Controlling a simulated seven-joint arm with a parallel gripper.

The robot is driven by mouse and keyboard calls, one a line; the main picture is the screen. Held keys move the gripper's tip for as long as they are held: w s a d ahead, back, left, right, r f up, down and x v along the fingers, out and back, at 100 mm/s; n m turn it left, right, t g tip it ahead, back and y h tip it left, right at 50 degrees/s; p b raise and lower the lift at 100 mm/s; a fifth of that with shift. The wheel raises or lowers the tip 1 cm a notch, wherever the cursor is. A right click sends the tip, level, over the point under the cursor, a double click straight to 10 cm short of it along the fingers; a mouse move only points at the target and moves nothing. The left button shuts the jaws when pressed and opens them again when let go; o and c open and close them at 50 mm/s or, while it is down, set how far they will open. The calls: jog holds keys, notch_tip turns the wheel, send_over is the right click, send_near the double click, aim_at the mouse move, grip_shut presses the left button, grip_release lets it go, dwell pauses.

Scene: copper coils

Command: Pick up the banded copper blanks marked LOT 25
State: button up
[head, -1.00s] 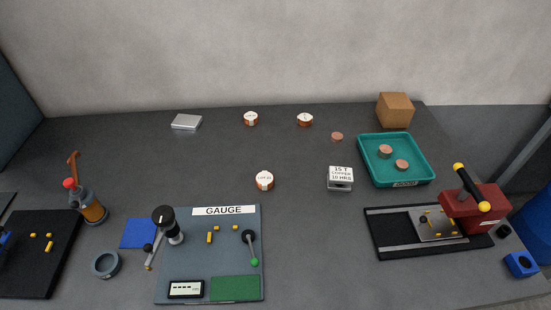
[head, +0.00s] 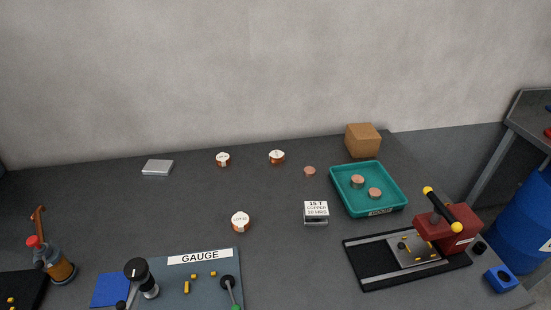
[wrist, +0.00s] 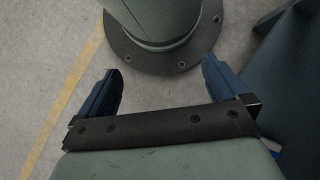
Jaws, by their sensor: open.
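Three round copper pieces with white labelled tops lie on the grey table in the head view. One labelled piece (head: 223,160) is at the back left, a second labelled piece (head: 277,157) is right of it, and a third labelled piece (head: 240,222) is nearer, in the middle. The lettering is too small to read surely, so I cannot tell which is LOT 25. My gripper (wrist: 162,92) shows only in the wrist view. Its two blue fingers are apart with nothing between them, over the floor and a round bolted base, away from the tabletop.
A teal tray (head: 338,198) holds two bare copper discs; another copper disc (head: 309,171) lies left of it. A small sign (head: 315,211), a red press (head: 436,234), a cardboard box (head: 363,140) and a gauge board (head: 210,285) stand around.

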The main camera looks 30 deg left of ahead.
jog(key=shift+c, duration=0.3)
jog(key=shift+c, duration=0.7)
